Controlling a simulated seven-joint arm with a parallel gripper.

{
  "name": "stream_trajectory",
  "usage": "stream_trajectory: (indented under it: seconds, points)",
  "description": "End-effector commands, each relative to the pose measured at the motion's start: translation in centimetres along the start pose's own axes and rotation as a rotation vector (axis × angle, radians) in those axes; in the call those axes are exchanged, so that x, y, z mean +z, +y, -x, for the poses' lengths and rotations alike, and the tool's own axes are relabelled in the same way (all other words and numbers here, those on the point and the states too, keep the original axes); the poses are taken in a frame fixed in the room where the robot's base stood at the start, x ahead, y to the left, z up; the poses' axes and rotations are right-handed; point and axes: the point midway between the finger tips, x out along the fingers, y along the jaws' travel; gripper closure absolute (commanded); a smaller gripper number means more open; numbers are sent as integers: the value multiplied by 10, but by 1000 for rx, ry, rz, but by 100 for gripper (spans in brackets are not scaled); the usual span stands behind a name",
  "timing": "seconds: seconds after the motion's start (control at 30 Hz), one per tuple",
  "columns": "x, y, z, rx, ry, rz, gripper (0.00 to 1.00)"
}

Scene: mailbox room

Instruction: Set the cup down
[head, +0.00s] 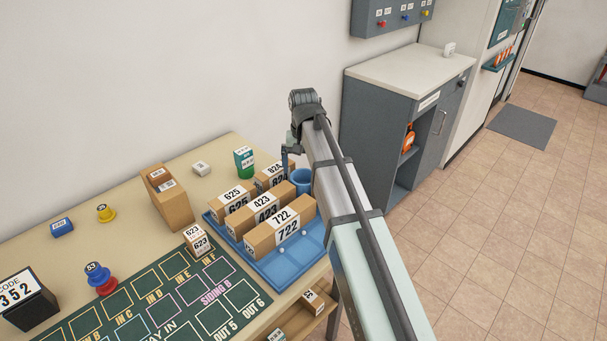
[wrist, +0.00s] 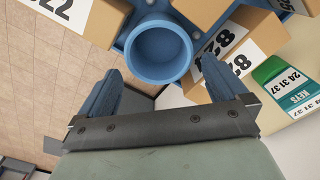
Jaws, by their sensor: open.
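The blue cup (head: 302,180) stands at the far right corner of the blue tray (head: 291,264), partly hidden by my arm in the head view. In the wrist view the cup (wrist: 158,52) is seen from above, with its round mouth open and empty. My gripper (head: 291,154) is at the cup, and the wrist view shows its two blue fingers (wrist: 161,68) spread apart. One finger is on each side of the cup's near rim, with visible gaps. The cup's base is hidden, so its exact contact with the tray cannot be told.
Brown boxes marked 722 (head: 280,231), 423 (head: 259,219), 625 (head: 233,201) and 824 (head: 270,177) fill much of the tray. A green carton (head: 244,162) stands behind them. A grey cabinet (head: 385,125) stands to the right.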

Motion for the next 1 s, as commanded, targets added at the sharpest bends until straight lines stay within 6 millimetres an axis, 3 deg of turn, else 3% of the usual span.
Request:
stream_trajectory:
  seconds: [0.3, 0.5, 1.0]
  points:
    - [-1, 0, 54, 0, 2, 0, 0]
    - [-1, 0, 75, 0, 1, 0, 0]
    - [0, 0, 83, 0, -1, 0, 0]
